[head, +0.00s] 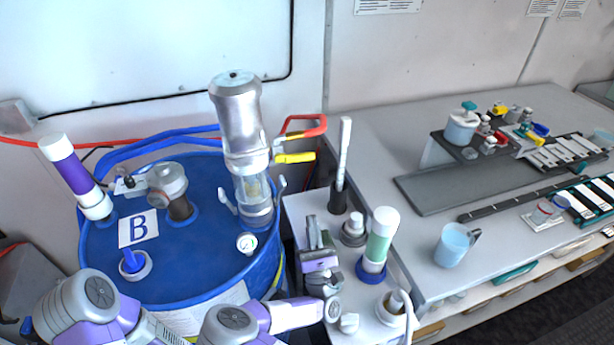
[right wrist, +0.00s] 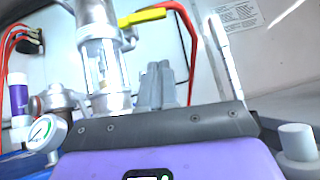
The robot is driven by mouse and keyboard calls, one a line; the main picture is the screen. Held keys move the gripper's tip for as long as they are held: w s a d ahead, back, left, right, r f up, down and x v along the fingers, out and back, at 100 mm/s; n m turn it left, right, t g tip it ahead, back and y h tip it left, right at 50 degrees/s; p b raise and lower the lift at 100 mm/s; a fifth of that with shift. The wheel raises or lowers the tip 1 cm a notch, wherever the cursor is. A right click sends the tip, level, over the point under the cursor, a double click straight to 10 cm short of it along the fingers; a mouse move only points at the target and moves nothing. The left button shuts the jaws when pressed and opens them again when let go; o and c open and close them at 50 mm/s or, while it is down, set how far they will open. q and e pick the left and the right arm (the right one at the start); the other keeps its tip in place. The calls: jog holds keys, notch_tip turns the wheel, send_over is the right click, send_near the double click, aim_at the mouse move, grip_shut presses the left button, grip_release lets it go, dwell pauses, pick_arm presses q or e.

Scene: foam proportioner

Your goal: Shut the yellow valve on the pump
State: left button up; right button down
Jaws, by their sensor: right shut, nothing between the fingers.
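The pump (head: 238,115) is a metal cylinder with a clear lower section, upright at the right side of the blue drum (head: 200,265). The yellow valve (head: 295,158) has a lever that sticks out sideways to the right from the pump's middle. In the right wrist view the yellow lever (right wrist: 142,18) is at the top, above and left of my fingers. My right gripper (head: 314,232) is shut and empty, below and slightly right of the lever and apart from it. It also shows in the right wrist view (right wrist: 163,82). My left gripper is not in view.
A red-handled pipe (head: 303,128) is just above the yellow lever. A pressure gauge (head: 246,243) sits on the drum. A green-and-white bottle (head: 379,240) and a white stick in a black holder (head: 342,165) stand close right of my gripper. A worktop (head: 375,140) lies farther right.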

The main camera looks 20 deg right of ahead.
aim_at(295, 158)
pick_arm(q)
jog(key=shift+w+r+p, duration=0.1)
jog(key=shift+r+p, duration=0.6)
jog(key=shift+p, duration=0.15)
pick_arm(e)
jog(key=s+r+x, duration=0.1)
jog(key=x, duration=1.1)
jog(key=shift+d+r, duration=0.15)
jog(key=shift+r, duration=0.45)
jog(key=shift+y, duration=0.3)
